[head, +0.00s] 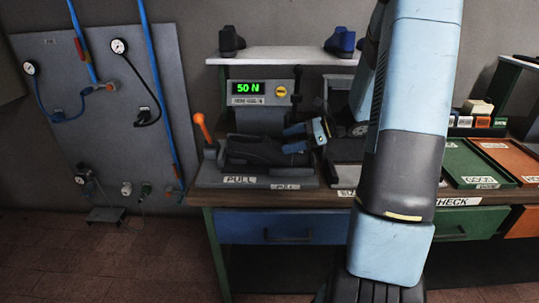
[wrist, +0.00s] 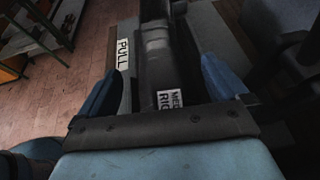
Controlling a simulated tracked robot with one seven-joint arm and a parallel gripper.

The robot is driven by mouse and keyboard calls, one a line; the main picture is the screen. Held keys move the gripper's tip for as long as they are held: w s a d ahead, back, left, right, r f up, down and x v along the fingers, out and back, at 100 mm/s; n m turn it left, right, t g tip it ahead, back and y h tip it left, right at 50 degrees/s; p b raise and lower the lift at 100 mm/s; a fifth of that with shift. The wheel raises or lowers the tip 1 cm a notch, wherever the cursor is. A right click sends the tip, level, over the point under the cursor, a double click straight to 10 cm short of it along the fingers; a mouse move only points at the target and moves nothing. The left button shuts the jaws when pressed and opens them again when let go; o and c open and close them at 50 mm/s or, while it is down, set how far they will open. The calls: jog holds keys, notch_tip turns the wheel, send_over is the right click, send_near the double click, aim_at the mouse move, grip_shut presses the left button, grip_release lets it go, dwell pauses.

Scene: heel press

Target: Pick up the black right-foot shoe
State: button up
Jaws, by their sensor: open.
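A black shoe (head: 255,150) lies in the press fixture on the bench in the head view. In the wrist view the dark shoe (wrist: 158,60) runs between my fingers, with a white label (wrist: 170,98) whose visible letters include "RIG". My gripper (head: 290,138) is at the right end of the shoe in the head view. In the wrist view my gripper (wrist: 162,66) is open, with one blue finger on each side of the shoe. I cannot tell whether the fingers touch it. The gripper body hides the near part of the shoe.
The press (head: 258,94) reads 50 N, with an orange-knobbed lever (head: 203,128) at its left. A shelf (head: 280,55) above holds a black shoe (head: 230,41) and a blue shoe (head: 341,42). Green (head: 468,163) and orange (head: 513,158) trays lie right. My arm hides the bench's middle.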

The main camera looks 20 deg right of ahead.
aim_at(275, 143)
jog(key=x, duration=0.5)
jog(key=shift+d+f, duration=0.1)
jog(key=c, duration=1.3)
jog(key=shift+r, duration=0.4)
notch_tip(275, 143, up, 2)
jog(key=shift+r, duration=0.15)
jog(key=s+r, duration=0.3)
jog(key=s, duration=0.1)
jog(key=s+d+r, duration=0.1)
jog(key=s+r, duration=0.2)
jog(key=s, duration=0.2)
jog(key=s+r, duration=0.4)
jog(key=s, duration=0.1)
jog(key=shift+d, duration=0.35)
